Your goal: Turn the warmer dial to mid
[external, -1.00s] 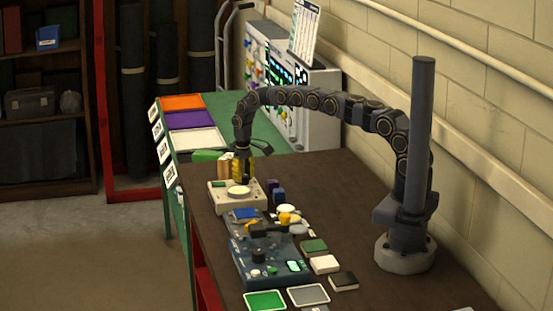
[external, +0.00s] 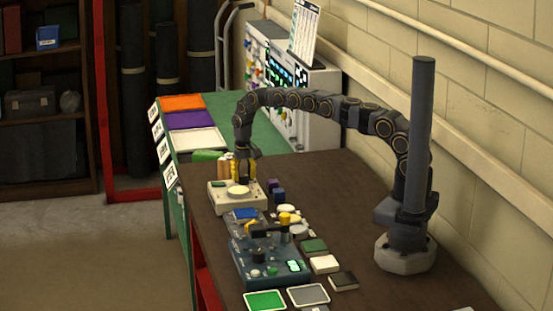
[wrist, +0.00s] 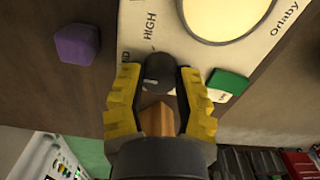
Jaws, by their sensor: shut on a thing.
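The warmer (external: 223,207) is a cream box with a round pale plate on the brown bench, and it fills the top of the wrist view (wrist: 285,50). My gripper (external: 244,181) points down at the far edge of the warmer. In the wrist view its yellow fingers (wrist: 159,76) are shut on the dial, one on each side. The fingers hide part of the lettering, so the exact setting is unclear.
A green switch (wrist: 228,82) sits just right of my fingers on the warmer. A purple block (wrist: 77,44) stands to the left. A tan object (wrist: 157,119) lies below the dial in the wrist view. A blue control box (external: 262,268) stands nearer the external camera.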

